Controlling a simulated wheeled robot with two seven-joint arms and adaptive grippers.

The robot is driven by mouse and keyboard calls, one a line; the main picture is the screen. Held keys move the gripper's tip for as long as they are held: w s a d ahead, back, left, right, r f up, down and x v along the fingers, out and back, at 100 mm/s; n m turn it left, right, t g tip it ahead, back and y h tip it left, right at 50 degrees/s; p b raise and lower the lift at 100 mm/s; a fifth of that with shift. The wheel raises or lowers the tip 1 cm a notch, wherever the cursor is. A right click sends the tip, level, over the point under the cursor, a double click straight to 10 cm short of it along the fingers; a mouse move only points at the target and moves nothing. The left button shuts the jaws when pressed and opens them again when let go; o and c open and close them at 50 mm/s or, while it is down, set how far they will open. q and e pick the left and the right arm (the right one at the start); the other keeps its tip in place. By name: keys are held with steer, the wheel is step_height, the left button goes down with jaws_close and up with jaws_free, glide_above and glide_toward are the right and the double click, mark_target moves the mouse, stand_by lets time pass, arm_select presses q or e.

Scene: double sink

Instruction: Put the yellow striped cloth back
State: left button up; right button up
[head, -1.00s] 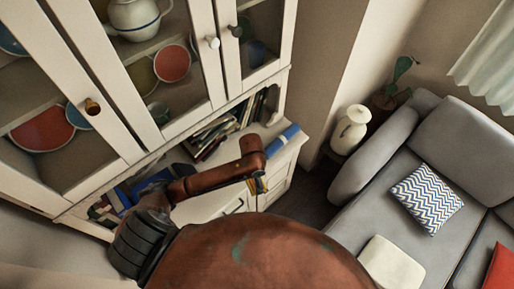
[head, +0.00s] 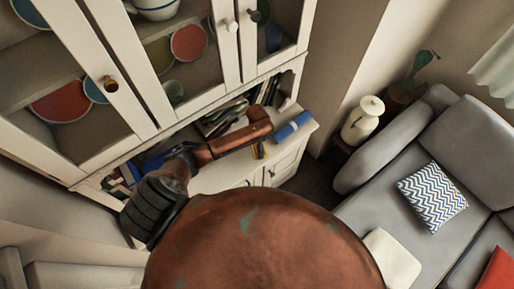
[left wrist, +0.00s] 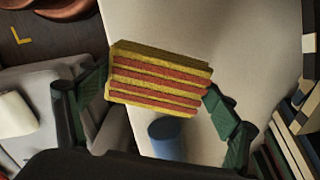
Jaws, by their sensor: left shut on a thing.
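The yellow and red striped cloth (left wrist: 160,80) is a thick folded block in the left wrist view. My left gripper (left wrist: 156,100) is shut on it, with a dark green finger at each side. In the head view my left gripper (head: 258,150) is small and mostly hidden by my arm, over the white cabinet's counter (head: 220,178). My right gripper is not in view.
A blue roll (head: 293,127) lies on the counter, right of the gripper. It also shows below the cloth in the wrist view (left wrist: 167,138). Books (head: 228,115) stand in the shelf behind. Glass-door cupboards (head: 110,84) hang above. A grey sofa (head: 385,170) is at right.

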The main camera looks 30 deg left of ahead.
arm_select(q)
steer(key=shift+w+a+f, duration=0.1)
steer(key=shift+w+f, duration=0.15)
step_height(320, 180, down, 2)
steer(key=shift+a+f, duration=0.1)
steer(key=shift+f, duration=0.7)
steer(key=o, duration=1.1)
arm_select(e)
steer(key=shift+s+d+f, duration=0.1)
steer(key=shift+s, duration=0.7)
arm_select(q)
step_height(320, 180, up, 12)
steer(key=shift+r, duration=0.2)
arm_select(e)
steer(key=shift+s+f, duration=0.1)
